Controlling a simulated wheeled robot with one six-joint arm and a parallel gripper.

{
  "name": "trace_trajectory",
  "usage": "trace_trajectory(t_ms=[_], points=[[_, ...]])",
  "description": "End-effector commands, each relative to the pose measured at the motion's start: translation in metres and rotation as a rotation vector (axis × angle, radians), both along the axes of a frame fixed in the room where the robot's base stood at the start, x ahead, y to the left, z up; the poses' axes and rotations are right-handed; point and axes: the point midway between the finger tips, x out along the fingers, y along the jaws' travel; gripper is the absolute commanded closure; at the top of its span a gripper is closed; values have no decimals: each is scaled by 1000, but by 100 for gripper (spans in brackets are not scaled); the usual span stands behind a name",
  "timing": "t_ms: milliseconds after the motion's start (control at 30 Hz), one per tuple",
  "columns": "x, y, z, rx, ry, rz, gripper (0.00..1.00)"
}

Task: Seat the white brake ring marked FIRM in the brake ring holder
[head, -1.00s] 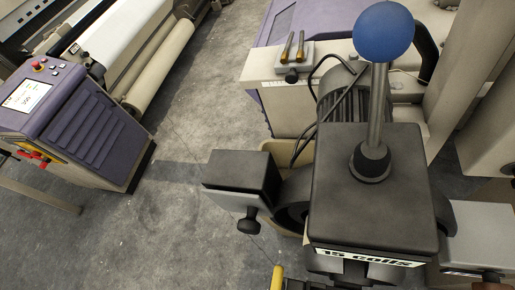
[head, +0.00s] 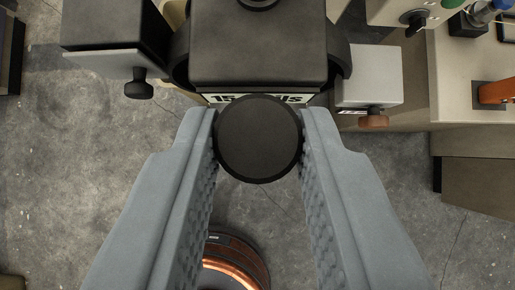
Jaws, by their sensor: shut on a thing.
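My gripper (head: 258,140), with two grey ridged fingers, is closed on a round black disc or knob (head: 258,138). The disc sits just below a dark housing (head: 258,50) with a label reading "15 coils", partly covered by the disc. I cannot tell whether the disc is fixed to the housing. No white ring marked FIRM shows in the head view, and I cannot make out the brake ring holder.
Blocks with small knobs flank the housing: a dark and grey one (head: 115,65) at left, a light grey one (head: 368,77) at right. A dark round object with copper-coloured bands (head: 235,262) lies below. A beige cabinet (head: 470,85) stands right. Grey floor (head: 70,190) is open at left.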

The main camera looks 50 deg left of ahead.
Motion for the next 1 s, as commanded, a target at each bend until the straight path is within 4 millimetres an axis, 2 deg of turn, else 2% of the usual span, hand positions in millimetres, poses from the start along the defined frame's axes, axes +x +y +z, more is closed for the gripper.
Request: trace_trajectory(t_ms=[500,1000], points=[[-1,0,-36,0,0,0,94],[0,0,-41,0,-1,-1,94]])
